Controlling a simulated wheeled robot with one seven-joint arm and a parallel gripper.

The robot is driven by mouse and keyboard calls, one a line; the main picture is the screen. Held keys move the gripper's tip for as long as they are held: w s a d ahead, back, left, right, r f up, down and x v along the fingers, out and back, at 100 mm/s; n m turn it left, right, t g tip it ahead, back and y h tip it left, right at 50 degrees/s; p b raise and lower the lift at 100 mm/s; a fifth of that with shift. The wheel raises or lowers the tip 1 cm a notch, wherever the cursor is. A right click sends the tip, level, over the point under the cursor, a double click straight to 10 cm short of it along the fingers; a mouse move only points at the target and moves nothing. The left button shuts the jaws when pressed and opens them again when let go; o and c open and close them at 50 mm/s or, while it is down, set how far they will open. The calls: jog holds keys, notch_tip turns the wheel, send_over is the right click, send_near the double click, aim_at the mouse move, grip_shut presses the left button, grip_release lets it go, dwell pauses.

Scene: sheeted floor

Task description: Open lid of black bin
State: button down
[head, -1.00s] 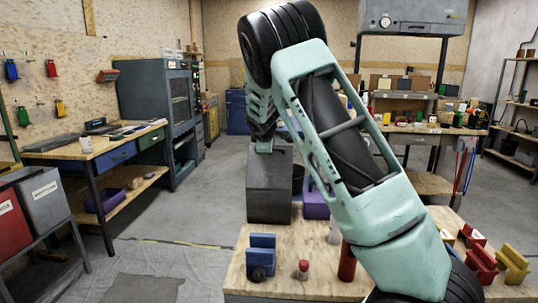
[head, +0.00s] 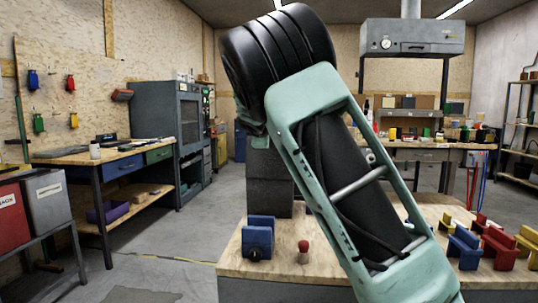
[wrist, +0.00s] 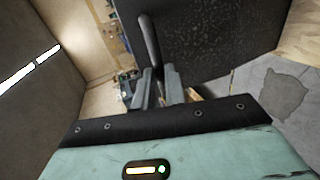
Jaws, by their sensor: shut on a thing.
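The black bin (head: 272,200) stands on the wooden bench behind my arm in the head view. A dark panel, which looks like its lid (head: 268,165), rises above the body of the bin. My arm hides part of both. In the wrist view the speckled dark panel (wrist: 225,40) fills the upper middle, with a curved black handle (wrist: 149,38) at its left edge. My gripper (wrist: 157,88) is shut on this handle. The fingers are hidden behind my arm in the head view.
A blue vise-like block (head: 258,237) and a red-topped piece (head: 303,250) stand on the bench (head: 228,262) front. Blue, red and yellow blocks (head: 497,247) sit at its right. Open floor (head: 165,245) lies to the left.

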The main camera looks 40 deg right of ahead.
jog(key=s+a+f+b, duration=0.3)
jog(key=f+b, duration=0.1)
jog(key=b, duration=0.5)
jog(key=shift+a+h+b, duration=0.3)
jog(key=shift+h+b, duration=0.1)
jog(key=shift+f, duration=0.15)
jog(key=c, duration=1.5)
grip_release()
jog(key=shift+o, duration=0.2)
jog(key=shift+r, duration=0.3)
